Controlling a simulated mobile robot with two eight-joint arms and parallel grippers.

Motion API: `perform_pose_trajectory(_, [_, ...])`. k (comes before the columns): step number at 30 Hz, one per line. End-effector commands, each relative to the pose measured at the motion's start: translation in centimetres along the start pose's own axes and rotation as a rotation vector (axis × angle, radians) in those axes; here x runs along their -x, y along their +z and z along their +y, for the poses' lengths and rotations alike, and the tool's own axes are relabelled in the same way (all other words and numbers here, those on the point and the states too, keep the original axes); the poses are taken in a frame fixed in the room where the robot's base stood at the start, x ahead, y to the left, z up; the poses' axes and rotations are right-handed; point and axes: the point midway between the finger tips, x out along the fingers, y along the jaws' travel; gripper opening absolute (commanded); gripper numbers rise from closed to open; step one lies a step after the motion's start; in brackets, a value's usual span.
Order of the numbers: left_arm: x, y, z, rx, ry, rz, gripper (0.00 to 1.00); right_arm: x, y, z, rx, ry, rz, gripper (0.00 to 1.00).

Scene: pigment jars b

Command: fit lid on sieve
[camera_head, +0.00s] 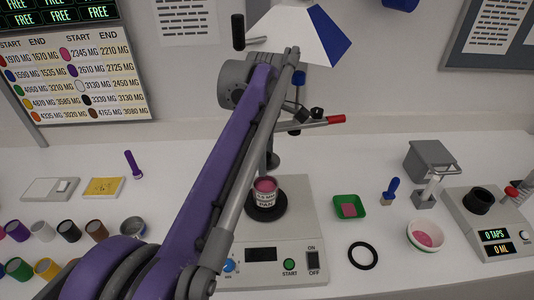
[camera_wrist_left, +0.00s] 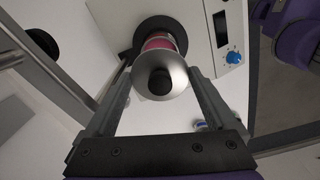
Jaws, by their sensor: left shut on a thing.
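The sieve (camera_head: 265,194), a small labelled cup with pink contents, stands upright on the black round plate of the white shaker (camera_head: 308,220). Its open top shows in the head view, with no lid on it. In the wrist view my left gripper (camera_wrist_left: 160,76) is shut on the lid (camera_wrist_left: 174,76), a round silvery piece with a dark knob in the middle. There the lid overlaps the pink-banded sieve (camera_wrist_left: 159,43), apart from it. In the head view my purple left arm hides the gripper and lid. My right gripper is out of view.
Behind the shaker is a stand with a red-tipped lever (camera_head: 335,119). To the right are a green tray (camera_head: 349,214), a black ring (camera_head: 363,255), a white bowl (camera_head: 425,236) and a scale (camera_head: 493,230). Several coloured jars and a metal bowl (camera_head: 133,227) stand left.

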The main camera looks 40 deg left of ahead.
Motion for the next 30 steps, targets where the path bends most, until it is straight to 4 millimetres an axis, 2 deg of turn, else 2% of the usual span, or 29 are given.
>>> perform_pose_trajectory(13, [-0.1,0.0,0.0,0.005,0.0,0.0,0.34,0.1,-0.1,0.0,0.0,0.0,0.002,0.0])
perform_pose_trajectory(30, [-5.0,0.0,0.0,0.004,-0.002,0.0,0.34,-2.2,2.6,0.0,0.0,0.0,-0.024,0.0])
